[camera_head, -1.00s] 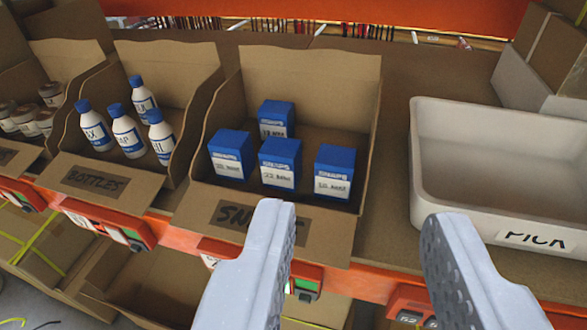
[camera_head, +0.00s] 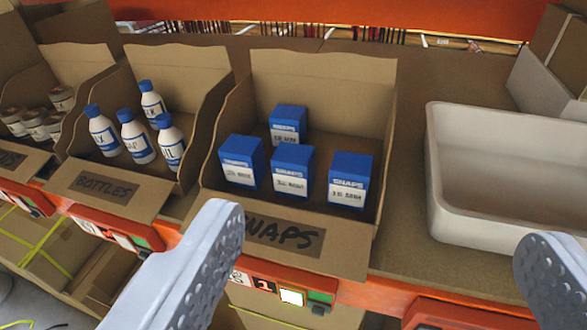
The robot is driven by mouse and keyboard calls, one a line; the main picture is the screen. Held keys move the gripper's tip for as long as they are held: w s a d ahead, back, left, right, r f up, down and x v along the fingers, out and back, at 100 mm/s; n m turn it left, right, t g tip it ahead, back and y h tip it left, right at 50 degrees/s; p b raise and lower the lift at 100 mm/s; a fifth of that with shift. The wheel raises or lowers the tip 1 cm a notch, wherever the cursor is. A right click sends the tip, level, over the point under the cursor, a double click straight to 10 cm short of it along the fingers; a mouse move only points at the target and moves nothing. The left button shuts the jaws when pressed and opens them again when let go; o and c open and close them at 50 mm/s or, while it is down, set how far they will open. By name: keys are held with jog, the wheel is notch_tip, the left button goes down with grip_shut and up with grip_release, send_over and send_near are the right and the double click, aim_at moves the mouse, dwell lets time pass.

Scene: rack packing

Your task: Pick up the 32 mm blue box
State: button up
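Several blue boxes with white labels stand upright in a cardboard bin (camera_head: 330,83) marked SNAPS. Three form a front row: a left box (camera_head: 240,148), a middle box (camera_head: 292,158) and a right box (camera_head: 350,166). One box (camera_head: 288,112) stands behind them. The handwritten sizes are too blurred for me to tell which is the 32 mm one. My gripper (camera_head: 380,235) is open and empty. Its two grey fingers are wide apart in front of the bin, the left one overlapping the bin's front flap and the right one in front of the white tote.
A white tote (camera_head: 480,228) stands right of the bin, its visible inside empty. A bin of white bottles (camera_head: 100,187) and a bin of small jars (camera_head: 25,160) are on the left. An orange shelf beam (camera_head: 450,18) crosses above.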

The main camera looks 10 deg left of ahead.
jog(key=w+a+f+m+h, duration=0.1)
jog(key=w+a+f, duration=0.4)
jog(key=w+f, duration=0.35)
jog(key=g+h, duration=0.1)
send_near(291, 158)
jog(key=w+p, duration=0.1)
jog(key=w+f, duration=0.1)
jog(key=w, duration=0.1)
jog(key=shift+w+f+m+p, duration=0.1)
jog(key=shift+f+m+p, duration=0.1)
jog(key=shift+m+p, duration=0.15)
jog(key=shift+w+d, duration=0.15)
jog(key=shift+w, duration=0.3)
jog(key=p+x, duration=0.1)
jog(key=x, duration=0.2)
jog(key=shift+w+d+p, duration=0.1)
jog(key=shift+d+p, duration=0.15)
jog(key=shift+p, duration=0.15)
jog(key=shift+w+f, duration=0.2)
jog(key=shift+w, duration=0.5)
jog(key=c, duration=1.1)
